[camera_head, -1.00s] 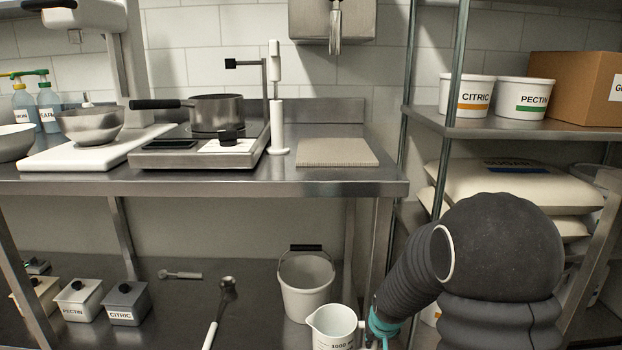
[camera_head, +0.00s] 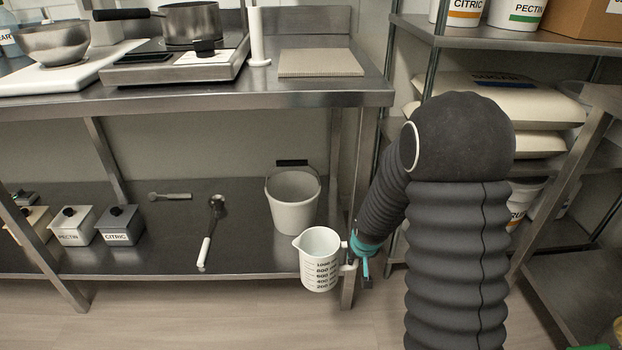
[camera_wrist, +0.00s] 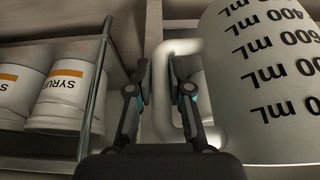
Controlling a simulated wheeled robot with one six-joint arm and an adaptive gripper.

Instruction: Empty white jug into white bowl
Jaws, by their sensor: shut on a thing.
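The white jug (camera_head: 318,262) has dark measuring marks and is held upright in front of the lower shelf's front edge, in the head view. My gripper (camera_head: 358,262) is at its right side, shut on the jug's handle. In the wrist view the jug (camera_wrist: 265,85) fills the right side. The jug's handle (camera_wrist: 160,100) lies between my fingers (camera_wrist: 160,85). The jug's contents cannot be made out. The white bowl is not clearly in view now; an earlier head frame shows a white bowl at the far left of the table top.
The steel table (camera_head: 200,95) holds a metal bowl (camera_head: 55,42), a white board (camera_head: 60,78), a pot (camera_head: 190,22) on a hotplate and a beige mat (camera_head: 320,62). A bucket (camera_head: 292,205) stands on the lower shelf. A rack with sacks (camera_head: 500,105) is at right.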

